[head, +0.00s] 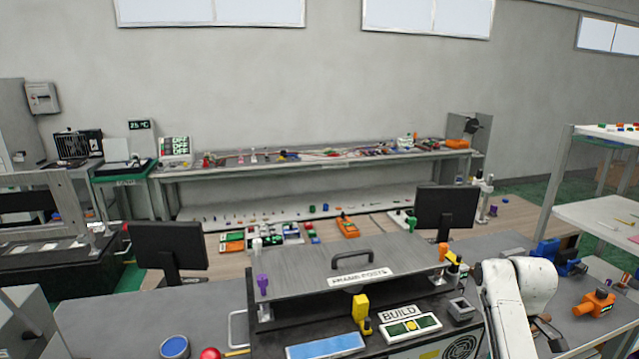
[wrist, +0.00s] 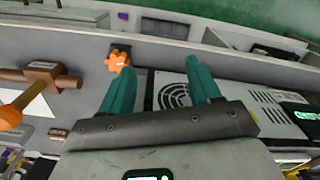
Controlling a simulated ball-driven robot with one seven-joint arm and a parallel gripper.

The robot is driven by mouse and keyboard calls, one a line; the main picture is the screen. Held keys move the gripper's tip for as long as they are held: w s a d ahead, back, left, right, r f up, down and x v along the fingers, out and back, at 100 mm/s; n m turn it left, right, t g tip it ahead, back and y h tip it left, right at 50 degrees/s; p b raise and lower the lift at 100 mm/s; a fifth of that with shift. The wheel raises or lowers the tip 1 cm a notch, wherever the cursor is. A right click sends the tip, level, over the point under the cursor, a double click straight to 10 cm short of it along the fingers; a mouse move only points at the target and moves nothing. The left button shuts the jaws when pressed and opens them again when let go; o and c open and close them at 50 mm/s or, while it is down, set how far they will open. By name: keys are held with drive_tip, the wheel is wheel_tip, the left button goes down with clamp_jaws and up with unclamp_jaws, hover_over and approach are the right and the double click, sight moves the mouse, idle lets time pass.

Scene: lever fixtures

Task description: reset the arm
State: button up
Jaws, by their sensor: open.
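My gripper (wrist: 166,80) is open in the wrist view, its two teal fingers apart with nothing between them. My white arm (head: 518,290) shows at the lower right of the head view; the gripper itself is not visible there. In the wrist view, a small orange knob (wrist: 117,60) on a dark mount sits just beyond the left fingertip, apart from it as far as I can tell. A brown fixture with an orange-ended bar (wrist: 12,112) is at the left. A round vent (wrist: 174,96) shows between the fingers.
In the head view, a grey console (head: 340,268) carries a handle, a purple lever (head: 262,284), a yellow lever (head: 360,308) and a BUILD panel (head: 410,326). Two dark monitors stand behind it. An orange device (head: 594,303) lies on the right bench. A long cluttered workbench (head: 300,163) lines the wall.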

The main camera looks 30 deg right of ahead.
drive_tip(key=s+a+f+b, duration=0.1)
drive_tip(key=a+f, duration=0.3)
drive_tip(key=a, duration=0.3)
drive_tip(key=s+a+f, duration=0.2)
drive_tip(key=a+f, duration=0.2)
drive_tip(key=a, duration=0.3)
drive_tip(key=s+a+f+b, duration=0.1)
drive_tip(key=a+f, duration=0.3)
drive_tip(key=a, duration=0.4)
drive_tip(key=s+a+f+m+t+b, duration=0.1)
drive_tip(key=s+a+m, duration=0.1)
drive_tip(key=s+a, duration=0.8)
drive_tip(key=s, duration=0.3)
drive_tip(key=shift+s+a+b, duration=0.35)
drive_tip(key=shift+s, duration=0.05)
